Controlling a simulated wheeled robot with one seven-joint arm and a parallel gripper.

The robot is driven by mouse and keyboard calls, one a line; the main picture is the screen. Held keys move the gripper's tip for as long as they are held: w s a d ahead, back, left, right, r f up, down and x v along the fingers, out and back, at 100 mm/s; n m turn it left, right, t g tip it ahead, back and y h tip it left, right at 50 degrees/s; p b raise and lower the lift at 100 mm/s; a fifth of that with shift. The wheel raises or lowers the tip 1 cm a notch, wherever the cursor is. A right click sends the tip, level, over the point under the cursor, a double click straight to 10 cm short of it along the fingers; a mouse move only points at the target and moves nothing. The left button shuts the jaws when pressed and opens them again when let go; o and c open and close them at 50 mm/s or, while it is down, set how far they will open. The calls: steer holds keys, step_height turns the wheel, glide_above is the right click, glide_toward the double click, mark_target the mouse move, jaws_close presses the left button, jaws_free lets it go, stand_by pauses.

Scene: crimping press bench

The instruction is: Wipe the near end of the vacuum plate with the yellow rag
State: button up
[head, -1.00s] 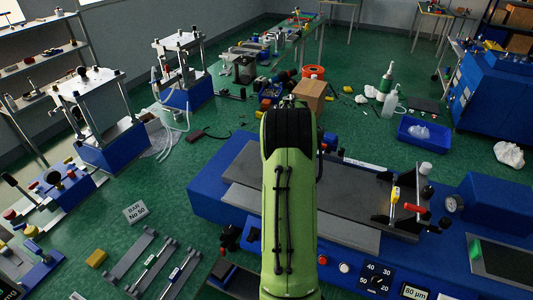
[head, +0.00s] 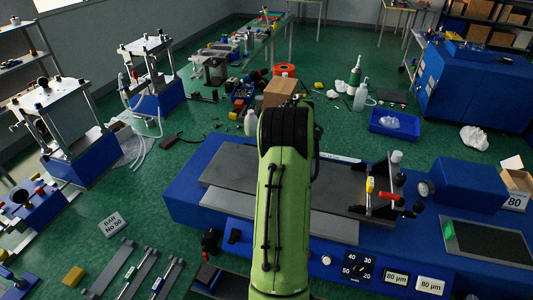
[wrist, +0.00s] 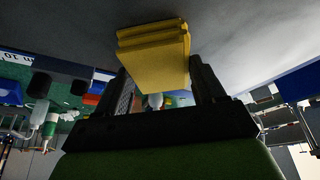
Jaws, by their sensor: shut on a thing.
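The vacuum plate (head: 228,166) looks like a flat dark grey slab on top of a blue machine. My green arm crosses in front of it and hides its middle, and also hides my gripper in the head view. In the wrist view my gripper (wrist: 162,76) is shut on the folded yellow rag (wrist: 155,58), which sticks out past the fingertips. A broad grey surface, seemingly the plate, fills the top of that view behind the rag. I cannot tell whether the rag touches it.
A clamp bar with a red handle (head: 389,196) stands at the plate's right end. The blue machine's front carries a dial (head: 360,268). A cardboard box (head: 281,92) and a white bottle (head: 250,123) stand beyond. A yellow block (head: 74,276) lies at lower left.

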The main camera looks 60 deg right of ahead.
steer(key=shift+s, duration=0.1)
step_height(320, 180, up, 5)
steer(key=p, duration=0.4)
steer(key=shift+r, duration=0.1)
steer(key=shift+f, duration=0.2)
